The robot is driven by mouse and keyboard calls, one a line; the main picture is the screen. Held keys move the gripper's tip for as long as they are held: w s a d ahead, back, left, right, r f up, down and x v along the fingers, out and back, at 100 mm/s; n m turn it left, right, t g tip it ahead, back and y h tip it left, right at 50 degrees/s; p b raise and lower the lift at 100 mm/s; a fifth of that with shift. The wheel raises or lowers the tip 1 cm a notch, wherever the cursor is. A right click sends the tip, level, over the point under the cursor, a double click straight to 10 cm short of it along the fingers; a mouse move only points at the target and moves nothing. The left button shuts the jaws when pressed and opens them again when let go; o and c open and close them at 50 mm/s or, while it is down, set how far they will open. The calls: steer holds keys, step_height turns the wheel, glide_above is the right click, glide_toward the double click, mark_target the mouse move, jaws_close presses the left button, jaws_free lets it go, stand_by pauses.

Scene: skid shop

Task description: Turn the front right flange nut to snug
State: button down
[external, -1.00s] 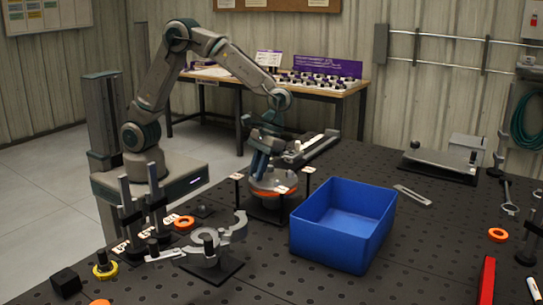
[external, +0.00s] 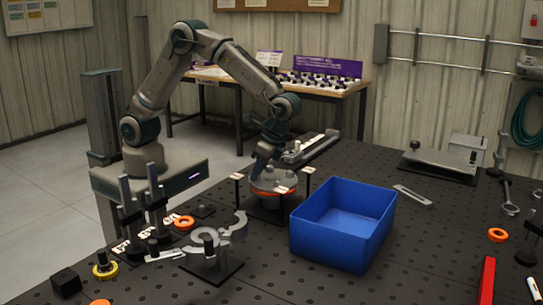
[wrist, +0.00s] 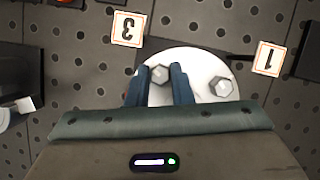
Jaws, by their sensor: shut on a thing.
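The round flange (external: 290,180) sits on a stand with an orange ring under its disc; in the wrist view it is a pale disc (wrist: 200,62). My gripper (external: 262,178) reaches down onto the disc's left part. In the wrist view my gripper (wrist: 160,80) has its two blue fingers on either side of a hex flange nut (wrist: 160,73), and is shut on it. A second hex nut (wrist: 221,87) stands free to the right on the disc. Other nuts are hidden or too small to tell. I cannot tell which position the gripped nut has.
Number tags stand around the flange, with tag 3 (wrist: 127,28) and tag 1 (wrist: 269,58) readable. A blue bin (external: 343,225) stands close on the right. A grey clamp-like fixture (external: 213,250) is in front.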

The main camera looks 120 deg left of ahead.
steer(key=shift+w+r+m+y, duration=0.15)
steer(key=shift+m+y, duration=0.35)
steer(key=shift+m, duration=0.9)
steer(key=c, duration=1.3)
jaws_free()
steer(key=b+v, duration=0.1)
steer(key=v, duration=1.2)
steer(key=shift+w+d+r, duration=0.1)
steer(key=shift+d+r, duration=0.05)
steer(key=shift+r, duration=0.2)
